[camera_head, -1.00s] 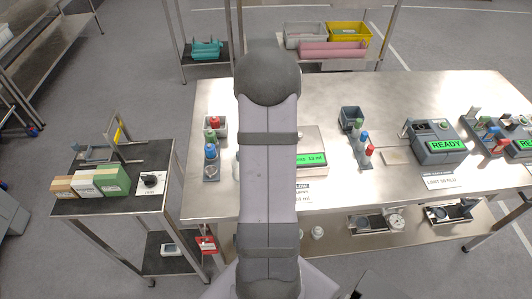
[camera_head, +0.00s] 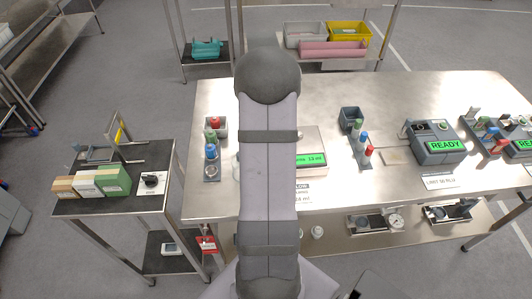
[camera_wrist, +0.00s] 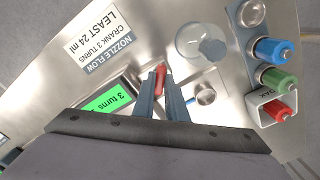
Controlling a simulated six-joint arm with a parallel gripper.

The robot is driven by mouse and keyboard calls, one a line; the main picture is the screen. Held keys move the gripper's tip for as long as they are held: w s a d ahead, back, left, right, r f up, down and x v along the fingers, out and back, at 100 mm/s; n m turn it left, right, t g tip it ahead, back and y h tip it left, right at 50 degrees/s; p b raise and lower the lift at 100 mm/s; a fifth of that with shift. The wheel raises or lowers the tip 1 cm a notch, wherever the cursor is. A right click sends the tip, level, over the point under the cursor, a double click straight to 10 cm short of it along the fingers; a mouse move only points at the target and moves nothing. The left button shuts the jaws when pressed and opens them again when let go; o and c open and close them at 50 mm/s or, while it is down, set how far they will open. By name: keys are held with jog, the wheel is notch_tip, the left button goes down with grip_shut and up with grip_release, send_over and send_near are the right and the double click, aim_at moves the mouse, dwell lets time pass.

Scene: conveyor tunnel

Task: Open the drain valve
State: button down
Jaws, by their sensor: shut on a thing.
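In the wrist view my gripper (camera_wrist: 162,90) points at a bench-top rig with its two fingers close together. A small red handle (camera_wrist: 160,74) shows between the fingertips, and they are shut on it. I cannot tell from here how far the handle is turned. A clear glass vessel (camera_wrist: 196,42) stands just beyond it. A green display (camera_wrist: 108,102) beside the fingers shows "3 turns". In the head view my arm hides the gripper and the handle; the display's edge (camera_head: 312,159) shows to the right of the arm and seems to read 13 ml.
A label (camera_wrist: 97,40) reads "NOZZLE FLOW, CRANK 3 TURNS, LEAST 24 ml". A round metal fitting (camera_wrist: 206,94) sits right of the fingers. Blue (camera_wrist: 272,50), green (camera_wrist: 278,80) and red (camera_wrist: 276,112) capped bottles stand close by at the right. The bench (camera_head: 400,90) is bare at the back.

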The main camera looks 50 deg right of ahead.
jog(key=m, duration=0.4)
jog(key=shift+m, duration=0.3)
jog(key=shift+d+m, duration=0.1)
jog(key=shift+m, duration=2.5)
jog(key=c, duration=1.8)
grip_release()
jog(key=shift+r, duration=0.1)
jog(key=shift+r+b, duration=0.8)
jog(key=shift+r, duration=2.8)
